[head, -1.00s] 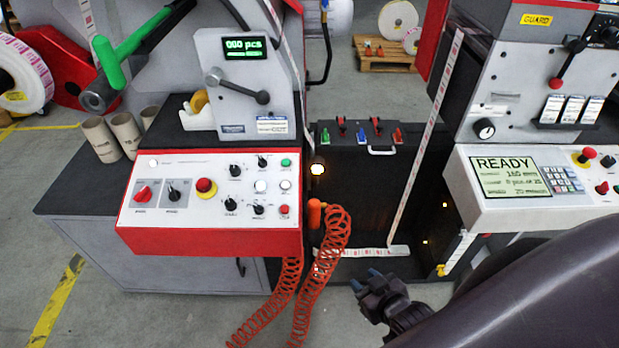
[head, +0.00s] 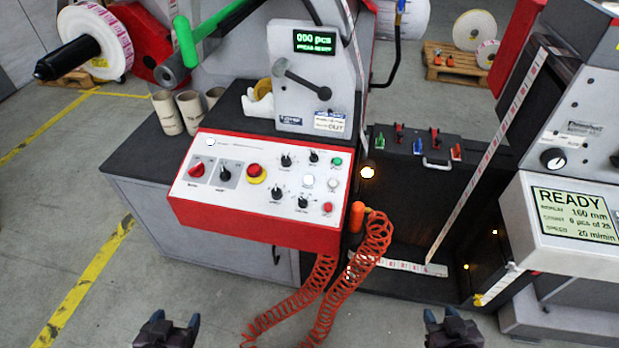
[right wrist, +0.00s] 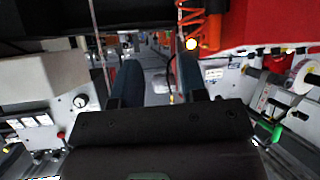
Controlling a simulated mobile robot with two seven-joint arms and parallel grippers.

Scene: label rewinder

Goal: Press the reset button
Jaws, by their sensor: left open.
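The sloped white control panel (head: 232,178) with a red front edge is left of centre in the head view. It has a green button (head: 337,161), two white buttons (head: 308,180), a red button (head: 327,208) and a red emergency stop (head: 256,172) on yellow. Their labels are too small to read, so I cannot tell which is reset. My left gripper (head: 172,328) is open and empty at the bottom left, below and apart from the panel. My right gripper (head: 444,322) is at the bottom right. Its fingers are apart and empty in the right wrist view (right wrist: 160,82).
A coiled orange hose (head: 352,270) hangs beside the panel's right end. A green-lit counter display (head: 314,42) stands above the panel. A second console with a READY screen (head: 575,213) is at the right. Cardboard cores (head: 168,112) stand left.

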